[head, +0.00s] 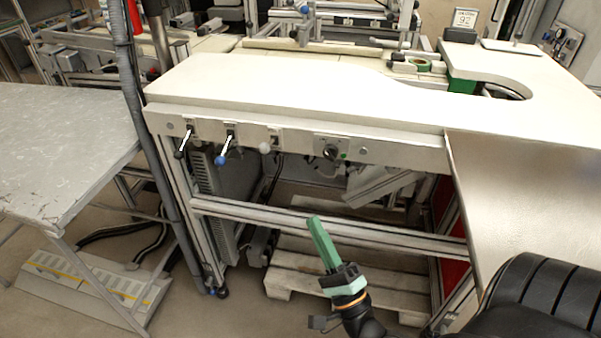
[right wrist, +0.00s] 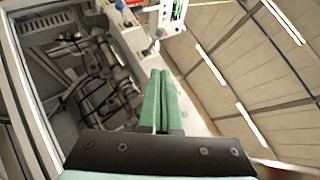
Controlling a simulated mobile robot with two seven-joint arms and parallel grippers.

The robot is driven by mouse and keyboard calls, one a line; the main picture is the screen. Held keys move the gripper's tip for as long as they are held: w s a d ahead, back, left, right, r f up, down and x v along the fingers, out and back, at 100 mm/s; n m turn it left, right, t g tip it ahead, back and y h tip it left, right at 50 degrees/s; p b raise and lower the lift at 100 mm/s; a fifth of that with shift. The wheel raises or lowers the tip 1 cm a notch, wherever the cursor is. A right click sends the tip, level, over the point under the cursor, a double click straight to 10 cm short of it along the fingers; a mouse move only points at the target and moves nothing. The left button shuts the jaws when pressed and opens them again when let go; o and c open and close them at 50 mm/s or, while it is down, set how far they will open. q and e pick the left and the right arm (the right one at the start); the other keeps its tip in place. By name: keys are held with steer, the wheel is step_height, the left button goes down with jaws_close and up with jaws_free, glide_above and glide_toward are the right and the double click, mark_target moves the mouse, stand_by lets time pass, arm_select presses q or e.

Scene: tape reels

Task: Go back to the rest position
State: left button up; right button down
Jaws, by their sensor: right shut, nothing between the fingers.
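My right gripper (head: 322,243) has green fingers and stands in front of the white workbench, below its front edge, pointing up. In the right wrist view its two green fingers (right wrist: 160,100) lie side by side, shut, with nothing between them. My left gripper does not show in the head view. No tape reel is held.
The white workbench (head: 290,85) has a front panel with levers, including a blue-knobbed one (head: 221,159). A grey table (head: 60,150) stands at the left. A wooden pallet (head: 290,280) lies under the bench.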

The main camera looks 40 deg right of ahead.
steer(key=s+a+f+n+g+y, duration=0.3)
steer(key=a+f+n+g, duration=0.45)
steer(key=f+n, duration=0.35)
steer(key=s+a+f+n+g+y, duration=0.25)
steer(key=a+f+n+g, duration=0.5)
steer(key=n, duration=0.55)
arm_select(q)
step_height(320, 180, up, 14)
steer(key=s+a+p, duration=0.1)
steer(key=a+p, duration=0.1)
steer(key=p, duration=1.6)
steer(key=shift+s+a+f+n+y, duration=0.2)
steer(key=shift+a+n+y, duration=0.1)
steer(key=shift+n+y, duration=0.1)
arm_select(e)
steer(key=s+d+r, duration=0.2)
steer(key=d+r, duration=0.2)
steer(key=r, duration=0.7)
steer(key=shift+s+h, duration=0.15)
steer(key=shift+h, duration=0.3)
